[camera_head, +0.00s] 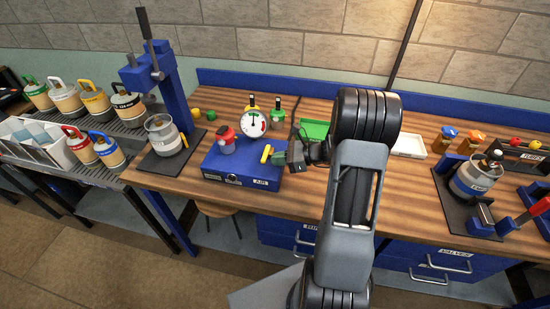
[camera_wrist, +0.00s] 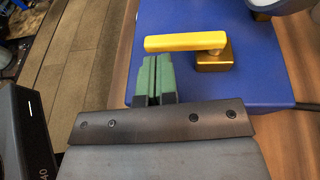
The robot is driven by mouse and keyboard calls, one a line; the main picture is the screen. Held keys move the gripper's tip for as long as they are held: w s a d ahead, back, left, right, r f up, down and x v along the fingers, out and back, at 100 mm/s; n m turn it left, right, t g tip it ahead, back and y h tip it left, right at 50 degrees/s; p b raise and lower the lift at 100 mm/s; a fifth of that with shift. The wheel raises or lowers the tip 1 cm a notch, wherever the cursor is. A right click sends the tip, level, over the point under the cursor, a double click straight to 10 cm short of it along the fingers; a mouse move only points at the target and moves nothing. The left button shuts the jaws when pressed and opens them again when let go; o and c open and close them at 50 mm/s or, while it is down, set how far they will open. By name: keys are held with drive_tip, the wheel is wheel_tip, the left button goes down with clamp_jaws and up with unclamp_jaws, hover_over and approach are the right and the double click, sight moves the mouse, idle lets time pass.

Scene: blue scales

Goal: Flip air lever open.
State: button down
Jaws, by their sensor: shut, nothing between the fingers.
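The air lever (camera_head: 267,153) is a yellow handle at the right side of a blue box (camera_head: 212,162) labelled AIR on the workbench. In the wrist view the yellow lever (camera_wrist: 185,42) lies crosswise on a gold block (camera_wrist: 213,60) on the blue box top. My gripper (camera_head: 279,158) is beside the lever on its right in the head view. In the wrist view my green fingertips (camera_wrist: 155,75) are shut together, empty, just below the lever's free end. I cannot tell whether they touch it.
The blue box also bears a round gauge (camera_head: 254,123) and a red-topped part (camera_head: 227,142). A green tray (camera_head: 314,130) lies behind my arm, with a white tray (camera_head: 409,145) to the right. A blue post stand (camera_head: 170,88) rises at left. The wooden bench front (camera_head: 180,188) is clear.

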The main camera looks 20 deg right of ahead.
drive_tip(key=s+f+b+v, duration=0.1)
drive_tip(key=b+v, duration=0.1)
drive_tip(key=v, duration=1)
drive_tip(key=s+f+n+g+h, duration=0.2)
drive_tip(key=s+f+n, duration=0.1)
drive_tip(key=f, duration=0.1)
drive_tip(key=s+a+r+n+h, duration=0.3)
drive_tip(key=a+r+n+h, duration=0.2)
drive_tip(key=a+n, duration=0.3)
drive_tip(key=s+a+r+n+g+h, duration=0.1)
drive_tip(key=s+a+r+n+h, duration=0.3)
drive_tip(key=n, duration=0.9)
drive_tip(key=a+r+h, duration=0.1)
drive_tip(key=a+r, duration=0.2)
drive_tip(key=a, duration=0.2)
drive_tip(key=shift+s, duration=0.35)
